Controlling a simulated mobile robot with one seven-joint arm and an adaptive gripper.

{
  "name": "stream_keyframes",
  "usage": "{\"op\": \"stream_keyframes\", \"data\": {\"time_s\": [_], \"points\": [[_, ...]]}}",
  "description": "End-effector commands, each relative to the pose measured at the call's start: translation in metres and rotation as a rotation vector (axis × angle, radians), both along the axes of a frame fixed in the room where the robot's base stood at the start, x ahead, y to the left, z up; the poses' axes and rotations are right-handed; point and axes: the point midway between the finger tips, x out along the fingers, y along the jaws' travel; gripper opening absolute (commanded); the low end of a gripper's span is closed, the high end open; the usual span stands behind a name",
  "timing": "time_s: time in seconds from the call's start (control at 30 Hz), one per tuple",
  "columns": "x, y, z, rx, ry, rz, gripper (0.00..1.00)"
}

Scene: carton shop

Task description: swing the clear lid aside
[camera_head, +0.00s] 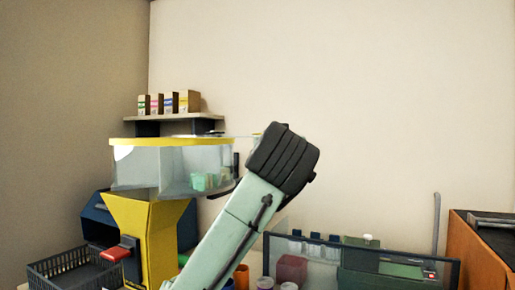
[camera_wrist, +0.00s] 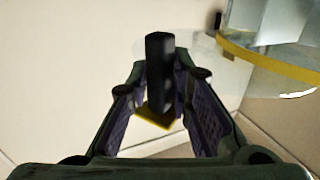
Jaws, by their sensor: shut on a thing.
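The clear lid (camera_wrist: 225,68) shows faintly in the wrist view as a see-through sheet. It reaches out past the yellow rim (camera_wrist: 272,60) of the clear drum, so part of it lies off the drum. A black upright handle (camera_wrist: 160,62) with a yellow foot (camera_wrist: 157,117) stands between the fingers of my gripper (camera_wrist: 167,90), which is shut on it. In the head view the yellow-rimmed drum (camera_head: 150,166) sits on a yellow stand, with green pieces inside. My wrist hides the gripper and the handle there.
A shelf with small cartons (camera_head: 175,103) is behind the drum. A grey basket (camera_head: 75,272) and a red lever (camera_head: 118,251) are at lower left. A clear-fronted case (camera_head: 335,262) and an orange-brown cabinet (camera_head: 480,255) stand at right. The wall above is bare.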

Motion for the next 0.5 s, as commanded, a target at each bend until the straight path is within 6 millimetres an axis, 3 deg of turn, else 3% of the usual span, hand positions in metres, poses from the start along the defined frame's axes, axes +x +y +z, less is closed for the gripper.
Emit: {"op": "stream_keyframes", "data": {"time_s": [0.2, 0.5], "points": [[0.016, -0.025, 0.0, 0.0, 0.0, -0.007, 0.0], [0.021, -0.031, 0.0, 0.0, -0.001, -0.005, 0.0]]}}
